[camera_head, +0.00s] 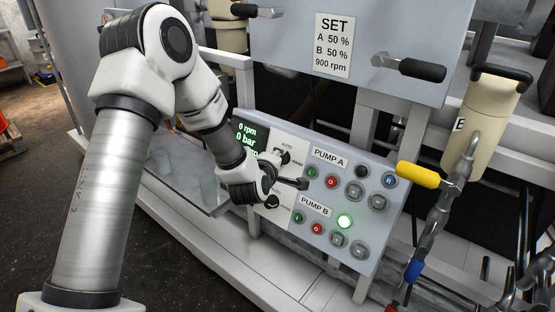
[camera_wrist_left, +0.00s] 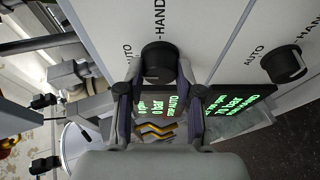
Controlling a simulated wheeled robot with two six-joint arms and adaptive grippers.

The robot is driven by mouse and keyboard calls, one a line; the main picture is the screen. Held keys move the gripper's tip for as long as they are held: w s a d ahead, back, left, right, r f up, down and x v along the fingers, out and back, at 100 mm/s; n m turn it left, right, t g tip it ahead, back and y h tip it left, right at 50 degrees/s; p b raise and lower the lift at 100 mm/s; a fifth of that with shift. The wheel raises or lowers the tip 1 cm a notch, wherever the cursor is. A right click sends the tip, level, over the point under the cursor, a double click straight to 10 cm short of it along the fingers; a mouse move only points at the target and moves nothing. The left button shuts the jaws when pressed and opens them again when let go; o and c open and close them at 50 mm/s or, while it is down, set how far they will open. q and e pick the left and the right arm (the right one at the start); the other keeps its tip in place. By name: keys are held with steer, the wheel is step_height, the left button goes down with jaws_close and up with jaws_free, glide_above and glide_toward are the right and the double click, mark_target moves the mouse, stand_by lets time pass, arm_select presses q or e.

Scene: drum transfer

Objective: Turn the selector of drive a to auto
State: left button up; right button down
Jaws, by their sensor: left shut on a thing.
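The control panel (camera_head: 325,195) shows two AUTO/HAND selectors at its left part. My left gripper (camera_head: 287,170) is at the upper selector, beside the PUMP A label. In the left wrist view my left gripper (camera_wrist_left: 158,85) has its fingers on both sides of a round black selector knob (camera_wrist_left: 158,58) and is shut on it. HAND is printed above this knob and AUTO to its lower left. Which way its pointer faces is not clear. The lower selector knob (camera_wrist_left: 284,63) stands free to the right in that view. My right gripper is not in view.
A green-lit display (camera_head: 246,138) is left of the selectors. A SET sign (camera_head: 332,45) hangs above. A yellow handle (camera_head: 418,176) and a beige cylinder (camera_head: 478,115) stand at the right.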

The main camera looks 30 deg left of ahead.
arm_select(q)
steer(key=shift+n, duration=0.4)
steer(key=o, duration=1.1)
steer(key=shift+o, duration=0.2)
steer(key=v, duration=0.7)
steer(key=shift+s, duration=0.2)
steer(key=shift+r, duration=0.1)
